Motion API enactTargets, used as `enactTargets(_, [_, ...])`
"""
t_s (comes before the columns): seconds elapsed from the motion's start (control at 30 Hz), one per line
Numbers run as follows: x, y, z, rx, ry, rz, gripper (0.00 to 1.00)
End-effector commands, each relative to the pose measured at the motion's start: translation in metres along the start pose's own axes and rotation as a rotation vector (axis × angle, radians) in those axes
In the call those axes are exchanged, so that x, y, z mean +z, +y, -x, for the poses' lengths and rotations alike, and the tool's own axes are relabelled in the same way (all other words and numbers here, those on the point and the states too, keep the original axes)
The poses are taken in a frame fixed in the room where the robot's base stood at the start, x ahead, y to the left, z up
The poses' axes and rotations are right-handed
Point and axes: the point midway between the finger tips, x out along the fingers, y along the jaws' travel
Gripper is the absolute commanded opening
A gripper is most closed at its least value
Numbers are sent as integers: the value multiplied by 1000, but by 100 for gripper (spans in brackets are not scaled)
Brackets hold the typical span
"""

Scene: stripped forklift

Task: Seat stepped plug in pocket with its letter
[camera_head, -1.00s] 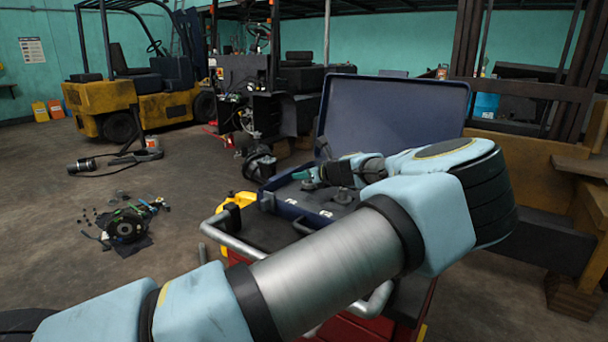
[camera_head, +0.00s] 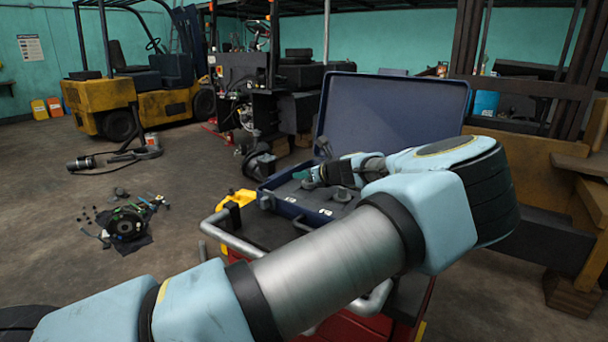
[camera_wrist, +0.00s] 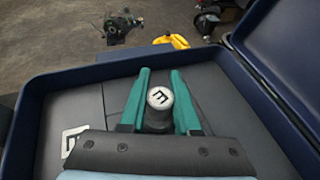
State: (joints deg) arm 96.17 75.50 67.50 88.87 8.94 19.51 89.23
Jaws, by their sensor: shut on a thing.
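In the wrist view, my gripper (camera_wrist: 160,84) has two teal fingers shut on a grey stepped plug (camera_wrist: 159,98). A white letter, seemingly G, is on the insert (camera_wrist: 57,115) at the left. In the head view my gripper (camera_head: 309,178) is small over the blue case (camera_head: 270,200), and my arm hides part of the case.
In the head view, another grey knobbed piece (camera_head: 344,195) stands in the case near white labels. The raised lid (camera_head: 395,115) is behind my gripper. The case sits on a red cart with a grey rail (camera_head: 232,238).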

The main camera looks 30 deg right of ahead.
Motion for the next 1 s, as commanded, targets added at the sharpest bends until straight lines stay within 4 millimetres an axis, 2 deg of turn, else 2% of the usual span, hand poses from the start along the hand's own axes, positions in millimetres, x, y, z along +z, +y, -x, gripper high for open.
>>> enactTargets(0.77, [-13, 0, -6, 0, 0, 0, 0])
enactTargets(0.8, [-13, 0, -6, -1, 0, 0, 32])
enactTargets(1.0, [-13, 0, -5, 0, 0, 0, 54])
